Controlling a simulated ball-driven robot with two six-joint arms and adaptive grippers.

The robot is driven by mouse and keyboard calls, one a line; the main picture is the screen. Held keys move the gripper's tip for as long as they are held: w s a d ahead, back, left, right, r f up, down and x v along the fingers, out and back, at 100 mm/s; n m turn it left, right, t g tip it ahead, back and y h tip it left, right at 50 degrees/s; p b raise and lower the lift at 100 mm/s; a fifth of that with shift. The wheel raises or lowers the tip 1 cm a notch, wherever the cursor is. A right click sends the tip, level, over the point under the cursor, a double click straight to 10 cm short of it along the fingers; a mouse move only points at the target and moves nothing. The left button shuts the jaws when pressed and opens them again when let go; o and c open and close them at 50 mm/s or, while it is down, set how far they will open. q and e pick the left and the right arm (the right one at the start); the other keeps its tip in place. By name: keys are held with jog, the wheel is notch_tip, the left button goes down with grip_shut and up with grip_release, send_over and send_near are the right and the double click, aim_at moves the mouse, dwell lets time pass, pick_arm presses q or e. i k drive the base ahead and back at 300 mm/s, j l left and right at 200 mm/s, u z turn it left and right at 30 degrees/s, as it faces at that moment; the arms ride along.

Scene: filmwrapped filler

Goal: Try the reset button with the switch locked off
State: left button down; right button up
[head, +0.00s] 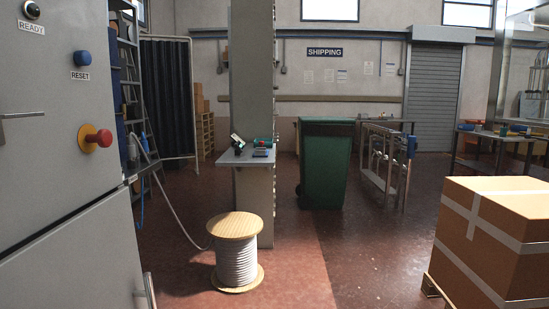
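A grey cabinet (50,190) fills the left side of the head view. On its front is a blue RESET button (82,58) with its label (80,76) just below. Lower down is a red mushroom-shaped knob (102,138) on a yellow base. A lever-type handle (22,115) is at the far left edge, partly cut off. I cannot tell which part is the switch, and I see no lock on the cabinet front. Neither of my grippers is in view.
A wooden cable reel (236,252) stands on the red floor, right of the cabinet. A small shelf (247,160) with tools juts from a pillar (251,70). A green bin (325,165) stands behind. A large taped carton (495,235) sits at the right; floor between is clear.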

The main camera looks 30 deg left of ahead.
aim_at(81, 57)
jog(key=i+l+u, duration=0.1)
jog(key=i+u, duration=0.35)
jog(key=i+l+u, duration=0.25)
jog(key=u, duration=0.2)
jog(key=i+l+u, duration=0.65)
jog(key=l+u, duration=0.3)
jog(key=i+l+u, duration=0.15)
jog(key=l+u, duration=0.3)
